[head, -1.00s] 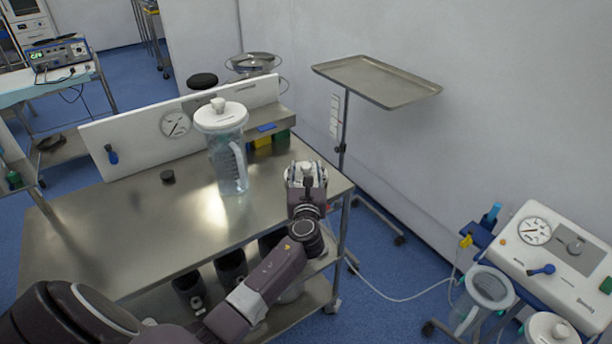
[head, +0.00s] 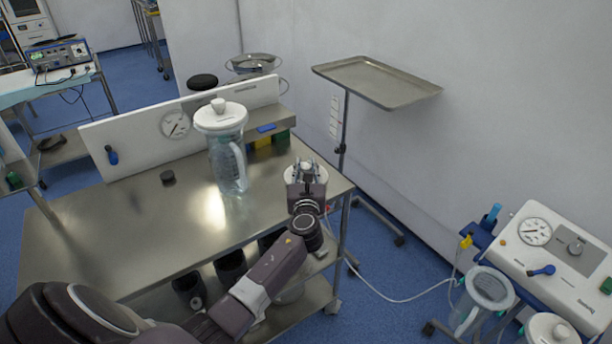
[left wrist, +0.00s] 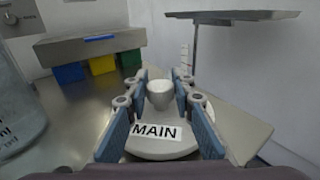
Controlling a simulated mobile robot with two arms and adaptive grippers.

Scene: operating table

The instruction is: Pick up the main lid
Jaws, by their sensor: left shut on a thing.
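The main lid (left wrist: 165,149) is a white round lid with a knob and a label reading MAIN. In the left wrist view it sits between my left gripper's fingers (left wrist: 161,92), which are shut on its white knob. In the head view my left gripper (head: 306,168) is over the right end of the steel table and hides most of the lid. I cannot tell whether the lid touches the table. My right gripper is not in view.
A clear jug (head: 228,165) with a white lid stands on the steel table (head: 120,225), left of my gripper. A white gauge panel (head: 140,140) and shelf with coloured boxes line the back. A tray stand (head: 375,80) is behind right. The table's left part is mostly clear.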

